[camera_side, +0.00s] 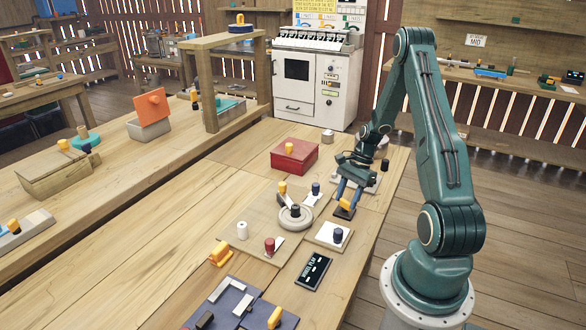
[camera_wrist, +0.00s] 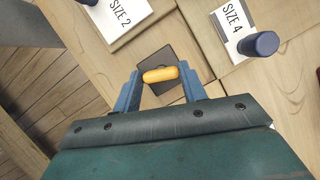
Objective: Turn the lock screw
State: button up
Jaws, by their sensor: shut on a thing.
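My gripper (camera_side: 347,192) is lowered at the right edge of the bench. Its two blue fingers are shut on an orange-yellow handle (camera_wrist: 160,75), one finger at each end of it. The handle sits at a small dark square plate (camera_wrist: 182,58) on the wooden top. In the side view the dark plate (camera_side: 344,212) shows just below the fingers. I cannot tell whether the handle touches the plate or is a little above it. No part is labelled as the lock screw. A round grey disc with a dark knob (camera_side: 295,213) is left of my gripper.
A white pad with a blue knob (camera_side: 338,236) stands in front of my gripper. Cards reading SIZE 2 (camera_wrist: 120,14) and SIZE 4 (camera_wrist: 234,22) lie close by. A red lidded box (camera_side: 294,156) stands behind left. A black panel (camera_side: 313,271) lies nearer.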

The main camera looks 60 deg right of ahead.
jog(key=shift+d, duration=0.1)
jog(key=o, duration=1)
jog(key=shift+r, duration=0.1)
jog(key=shift+d+r, duration=0.25)
jog(key=shift+r, duration=0.25)
jog(key=shift+s+d+r, duration=0.1)
jog(key=shift+d+r, duration=0.1)
jog(key=shift+r, duration=1.55)
jog(key=shift+s+d+r, duration=0.15)
jog(key=shift+d+r, duration=0.05)
jog(key=shift+r, duration=1.55)
jog(key=shift+s+d+r, duration=0.1)
jog(key=shift+d+r, duration=0.1)
jog(key=shift+r, duration=1.55)
